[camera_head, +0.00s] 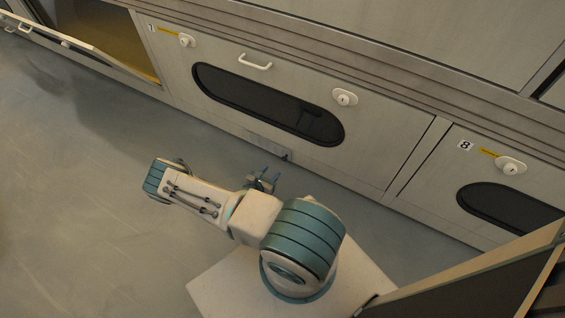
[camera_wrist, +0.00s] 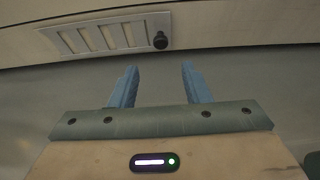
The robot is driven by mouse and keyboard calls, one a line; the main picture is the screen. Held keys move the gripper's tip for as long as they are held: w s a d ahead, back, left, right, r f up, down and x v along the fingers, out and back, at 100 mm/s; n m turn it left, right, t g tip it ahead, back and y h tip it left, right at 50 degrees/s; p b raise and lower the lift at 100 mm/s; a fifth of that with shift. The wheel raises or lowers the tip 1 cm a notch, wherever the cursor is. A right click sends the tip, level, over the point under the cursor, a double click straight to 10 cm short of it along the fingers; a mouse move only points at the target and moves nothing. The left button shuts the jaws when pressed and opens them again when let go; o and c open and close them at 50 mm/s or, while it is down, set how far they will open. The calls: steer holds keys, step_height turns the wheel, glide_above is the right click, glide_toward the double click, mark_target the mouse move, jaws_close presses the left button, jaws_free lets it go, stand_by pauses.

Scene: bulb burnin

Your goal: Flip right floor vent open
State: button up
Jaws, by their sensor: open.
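The floor vent (camera_wrist: 102,38) is a pale slatted plate low on the cabinet base, with a dark round knob (camera_wrist: 160,40) at its right end. It also shows in the head view (camera_head: 266,145), below cabinet door 7, with the knob at its right. The slats look flush with the plate; I cannot tell the vent's exact state. My gripper (camera_wrist: 158,72) has two blue fingers, apart and empty, pointing toward the base. The knob lies just beyond and between the fingertips, not touching them. In the head view my gripper (camera_head: 268,177) is just in front of the vent.
Cabinet door 7 (camera_head: 355,133), with a dark oval window, is above the vent. Cabinet 8 (camera_head: 440,170) is to the right. A compartment at the upper left has its flap (camera_head: 75,45) hanging open. A dark-faced panel (camera_head: 480,280) stands at lower right. The grey floor (camera_head: 70,190) at left is clear.

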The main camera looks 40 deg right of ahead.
mark_target(284, 159)
steer(key=b+x, duration=0.3)
steer(key=x, duration=0.7)
steer(key=shift+s+a+f+b, duration=0.1)
steer(key=shift+s+f+b, duration=0.05)
steer(key=shift+b, duration=0.15)
steer(key=shift+w+d+f, duration=0.1)
steer(key=shift+w+d, duration=0.1)
steer(key=shift+d, duration=0.3)
